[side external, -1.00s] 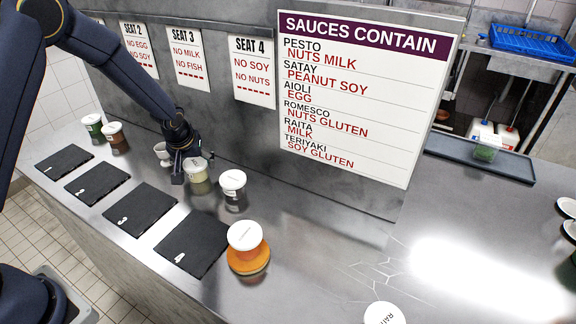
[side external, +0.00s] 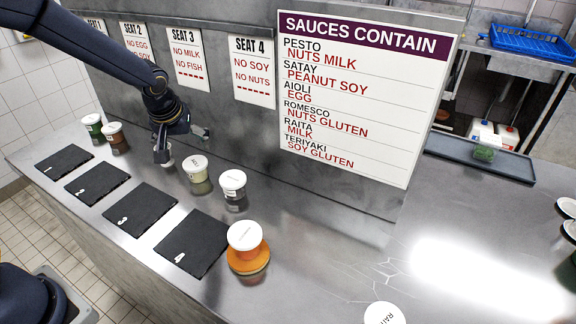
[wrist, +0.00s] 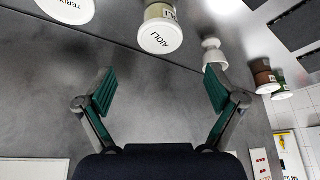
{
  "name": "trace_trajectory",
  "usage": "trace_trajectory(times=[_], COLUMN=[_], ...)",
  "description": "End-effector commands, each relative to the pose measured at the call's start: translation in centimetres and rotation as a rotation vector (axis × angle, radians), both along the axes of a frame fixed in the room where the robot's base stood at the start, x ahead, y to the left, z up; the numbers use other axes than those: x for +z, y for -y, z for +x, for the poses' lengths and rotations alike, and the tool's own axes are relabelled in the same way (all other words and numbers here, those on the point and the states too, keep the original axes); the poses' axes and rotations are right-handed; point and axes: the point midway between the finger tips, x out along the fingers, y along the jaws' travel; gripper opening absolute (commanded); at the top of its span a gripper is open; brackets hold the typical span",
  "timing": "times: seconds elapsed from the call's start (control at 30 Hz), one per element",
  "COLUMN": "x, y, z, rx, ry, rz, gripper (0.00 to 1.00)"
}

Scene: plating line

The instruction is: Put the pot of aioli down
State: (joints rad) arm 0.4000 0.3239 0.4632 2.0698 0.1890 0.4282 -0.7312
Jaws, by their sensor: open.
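The pot of aioli (side external: 196,170) is a small pale pot with a white lid, standing upright on the steel counter behind the black mats. In the wrist view its lid (wrist: 160,37) reads AIOLI, beyond my fingertips and apart from them. My gripper (wrist: 157,90) is open with nothing between its fingers. In the side view my gripper (side external: 182,146) hangs above the counter to the left of the aioli pot, and it partly hides a small white cup there.
The small white cup (wrist: 213,54) stands beside the aioli. The teriyaki pot (wrist: 66,8) is on its other side. An orange pot (side external: 248,250) stands by mat 4 (side external: 192,243). Brown (side external: 116,138) and green (side external: 94,128) pots stand far left. The sign wall (side external: 230,115) rises behind.

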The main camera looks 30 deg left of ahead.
Motion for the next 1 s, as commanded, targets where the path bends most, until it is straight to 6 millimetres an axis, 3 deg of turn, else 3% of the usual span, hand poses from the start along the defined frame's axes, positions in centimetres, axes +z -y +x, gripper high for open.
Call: trace_trajectory(times=[0.23, 0.33, 0.53, 0.7, 0.83, 1.0], x=[2.7, 4.5, 10.0, 12.5, 12.8, 12.8], y=[0.6, 0.9, 2.5, 3.9, 4.5, 4.8], z=[-1.3, -3.1, -11.0, -17.8, -20.9, -22.3], rx=[-0.009, -0.047, -0.258, -0.453, -0.546, -0.589], ry=[0.001, 0.0, 0.025, 0.058, 0.068, 0.067], rz=[-0.011, -0.046, -0.111, -0.061, -0.005, 0.024], gripper=[0.93, 0.93, 0.93, 0.93, 0.93, 0.93])
